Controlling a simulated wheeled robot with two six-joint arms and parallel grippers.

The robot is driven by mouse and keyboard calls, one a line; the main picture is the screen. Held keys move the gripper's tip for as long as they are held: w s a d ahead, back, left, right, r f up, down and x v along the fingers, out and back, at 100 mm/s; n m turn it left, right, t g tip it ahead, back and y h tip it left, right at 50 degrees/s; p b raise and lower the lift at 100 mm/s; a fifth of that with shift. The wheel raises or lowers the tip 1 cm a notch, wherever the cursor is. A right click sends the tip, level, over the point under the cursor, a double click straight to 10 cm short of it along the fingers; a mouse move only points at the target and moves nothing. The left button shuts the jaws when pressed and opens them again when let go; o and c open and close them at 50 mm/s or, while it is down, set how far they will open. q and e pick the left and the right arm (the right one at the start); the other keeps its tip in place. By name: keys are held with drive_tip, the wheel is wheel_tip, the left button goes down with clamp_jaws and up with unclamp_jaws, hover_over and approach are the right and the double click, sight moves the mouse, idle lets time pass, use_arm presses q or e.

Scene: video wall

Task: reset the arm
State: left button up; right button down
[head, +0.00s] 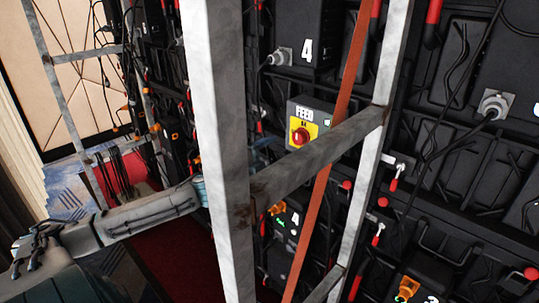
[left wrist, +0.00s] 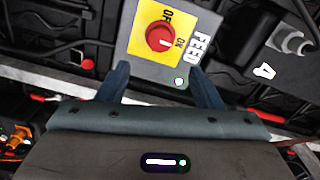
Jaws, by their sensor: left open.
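My left arm reaches in from the left in the head view and passes behind a grey metal upright. My left gripper (head: 262,150) is mostly hidden there, with a bluish part showing just left of the FEED switch box (head: 310,112). In the left wrist view the gripper (left wrist: 160,70) is open, with its two dark blue fingers apart and nothing seen between them but the box behind. I cannot tell whether the fingers touch the box. My right gripper is not seen.
The scuffed metal upright (head: 217,130) and its cross rail (head: 310,160) stand in front of the black panel wall. An orange-red strap (head: 335,130) runs down beside the box. Cables and grey plugs (head: 494,103) stick out from the panels. Red carpet (head: 185,260) shows below.

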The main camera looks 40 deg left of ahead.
use_arm(q)
drive_tip(key=shift+s, duration=0.1)
idle(0.6)
